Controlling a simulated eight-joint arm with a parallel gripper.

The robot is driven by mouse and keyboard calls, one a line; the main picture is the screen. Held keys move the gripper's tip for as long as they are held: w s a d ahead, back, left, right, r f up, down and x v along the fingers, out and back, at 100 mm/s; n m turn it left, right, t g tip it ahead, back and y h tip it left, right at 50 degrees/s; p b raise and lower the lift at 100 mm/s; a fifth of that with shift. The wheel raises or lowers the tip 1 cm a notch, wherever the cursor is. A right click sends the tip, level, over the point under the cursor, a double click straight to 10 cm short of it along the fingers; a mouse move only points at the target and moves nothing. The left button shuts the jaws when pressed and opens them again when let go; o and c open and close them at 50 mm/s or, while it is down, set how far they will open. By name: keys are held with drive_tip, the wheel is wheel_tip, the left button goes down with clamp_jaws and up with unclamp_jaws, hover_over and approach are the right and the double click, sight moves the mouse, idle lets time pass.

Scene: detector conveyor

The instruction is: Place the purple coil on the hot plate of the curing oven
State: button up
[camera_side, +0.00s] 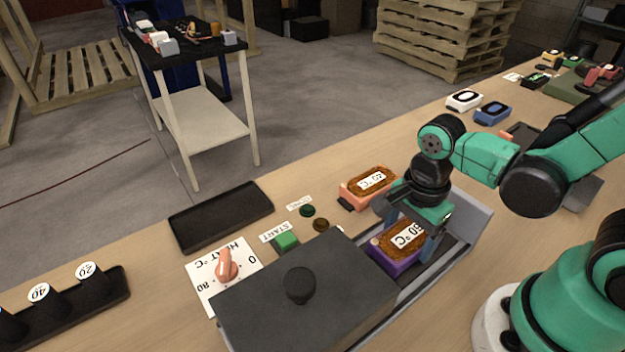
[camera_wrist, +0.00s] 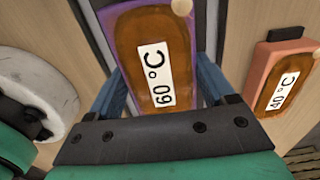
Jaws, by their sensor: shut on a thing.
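The purple coil (camera_side: 384,259) is a purple-framed block with a brown wound top and a white label, which reads 60 °C in the wrist view (camera_wrist: 135,25). My gripper (camera_side: 406,232) is shut on it, with blue fingers along its two sides. The coil is in or just above the open bay of the curing oven (camera_side: 478,222). I cannot tell whether it touches the hot plate, a dark surface (camera_side: 440,252) partly hidden by the coil and gripper. The oven's dark lid (camera_side: 330,290) with a black knob lies to the left of the coil.
An orange coil (camera_side: 352,196) labelled 40 °C stands behind the oven. A green START button (camera_side: 286,241), a heat dial (camera_side: 227,268) and an empty black tray (camera_side: 220,215) lie to the left. White (camera_side: 464,101) and blue (camera_side: 492,113) blocks stand farther back.

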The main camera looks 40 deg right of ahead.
sight(408, 235)
drive_tip(key=o, duration=1.4)
drive_tip(key=shift+f, duration=0.15)
wheel_tip(408, 235, up, 12)
drive_tip(key=w+n+t, duration=0.2)
drive_tip(key=n, duration=0.4)
drive_tip(key=w+d+n+t, duration=0.1)
drive_tip(key=n+t, duration=0.1)
drive_tip(key=n, duration=0.4)
drive_tip(key=w+d+f+n+t, duration=0.1)
drive_tip(key=w+n+t, duration=0.1)
drive_tip(key=n, duration=0.4)
drive_tip(key=shift+w+d+t, duration=0.1)
drive_tip(key=shift+w+t, duration=0.25)
drive_tip(key=shift+t, duration=0.25)
